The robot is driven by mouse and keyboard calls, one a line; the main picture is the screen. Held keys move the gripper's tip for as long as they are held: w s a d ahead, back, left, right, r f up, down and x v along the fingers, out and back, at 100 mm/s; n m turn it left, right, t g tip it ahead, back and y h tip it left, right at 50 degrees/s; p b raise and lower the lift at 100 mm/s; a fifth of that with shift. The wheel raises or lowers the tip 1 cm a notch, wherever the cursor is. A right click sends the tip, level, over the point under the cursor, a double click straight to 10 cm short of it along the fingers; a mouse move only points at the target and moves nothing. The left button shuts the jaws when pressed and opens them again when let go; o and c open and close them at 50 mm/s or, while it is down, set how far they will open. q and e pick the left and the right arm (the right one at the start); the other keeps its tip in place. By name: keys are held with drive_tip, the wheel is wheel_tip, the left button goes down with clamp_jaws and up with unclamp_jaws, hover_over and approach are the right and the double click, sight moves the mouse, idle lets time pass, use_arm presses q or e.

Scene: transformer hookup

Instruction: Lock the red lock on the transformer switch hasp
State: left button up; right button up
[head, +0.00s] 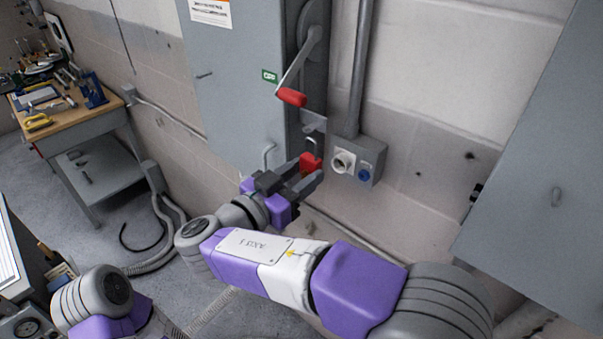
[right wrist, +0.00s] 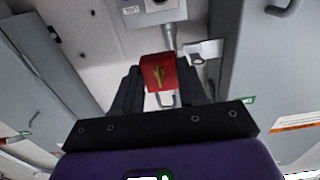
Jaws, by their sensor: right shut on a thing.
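The red lock (head: 311,162) is between the fingers of my right gripper (head: 304,180), which is shut on it. The light grey hasp tab (head: 314,122) sticks out from the side of the transformer switch box, just above the lock in the head view. I cannot tell whether the shackle touches it. The switch lever (head: 291,97) has a red grip and hangs down-left. My left gripper is out of view.
The grey switch cabinet (head: 232,75) has a handle near its lower edge. A socket box (head: 358,160) with a conduit is on the wall right of the lock. Another grey cabinet (head: 535,160) is at right. A workbench (head: 75,110) with tools stands at left.

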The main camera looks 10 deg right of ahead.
sight(307, 153)
idle(0.3)
drive_tip(key=shift+f+b, duration=0.15)
drive_tip(key=shift+b, duration=0.55)
drive_tip(key=shift+b+x, duration=0.85)
drive_tip(key=shift+x, duration=2.15)
drive_tip(key=shift+w+a, duration=1)
drive_tip(key=shift+w, duration=0.25)
drive_tip(key=shift+b, duration=0.6)
drive_tip(key=shift+w+a, duration=0.15)
drive_tip(key=shift+w, duration=0.05)
drive_tip(key=shift+w+a, duration=0.25)
drive_tip(key=shift+w, duration=0.05)
